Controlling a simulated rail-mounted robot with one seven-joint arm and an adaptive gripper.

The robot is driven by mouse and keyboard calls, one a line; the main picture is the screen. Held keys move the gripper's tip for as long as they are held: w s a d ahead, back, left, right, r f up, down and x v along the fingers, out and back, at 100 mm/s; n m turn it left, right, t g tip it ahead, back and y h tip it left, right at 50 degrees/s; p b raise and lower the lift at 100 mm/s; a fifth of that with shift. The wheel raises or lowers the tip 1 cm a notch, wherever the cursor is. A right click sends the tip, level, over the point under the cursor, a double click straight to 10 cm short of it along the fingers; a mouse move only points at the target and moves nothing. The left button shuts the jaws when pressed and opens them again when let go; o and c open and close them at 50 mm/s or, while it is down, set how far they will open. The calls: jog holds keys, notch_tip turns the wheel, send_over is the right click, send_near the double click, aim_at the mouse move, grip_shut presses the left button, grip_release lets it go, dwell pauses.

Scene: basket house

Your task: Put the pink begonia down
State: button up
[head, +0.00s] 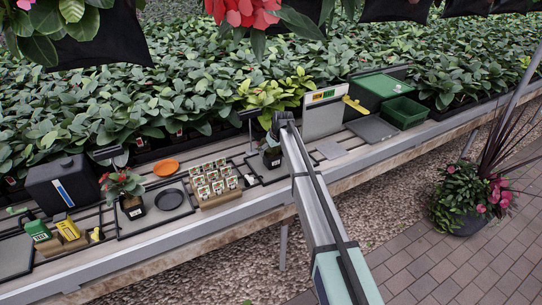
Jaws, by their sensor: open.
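A potted plant with pinkish-red flowers (122,188) stands upright at the left of the bench, in a dark pot with a white label. It looks like a begonia. My gripper (275,132) is at the middle of the bench, well to the right of that plant. A second small dark pot (272,157) with a pale label stands right by my gripper, with some green leaves above it. My arm partly covers this pot, and I see no flower colour on it. The fingers are small and partly hidden, but the gripper is open.
An orange saucer (166,168), a dark round saucer (170,199) and a rack of seed packets (213,185) lie between the two pots. A black canister (62,185) stands at the left. A green crate (404,113) and a grey board (371,128) are at the right.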

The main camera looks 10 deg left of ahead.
jog(key=b+v, duration=0.1)
jog(key=v, duration=0.7)
jog(key=shift+r, duration=0.35)
jog(key=shift+s, duration=0.1)
dwell(0.6)
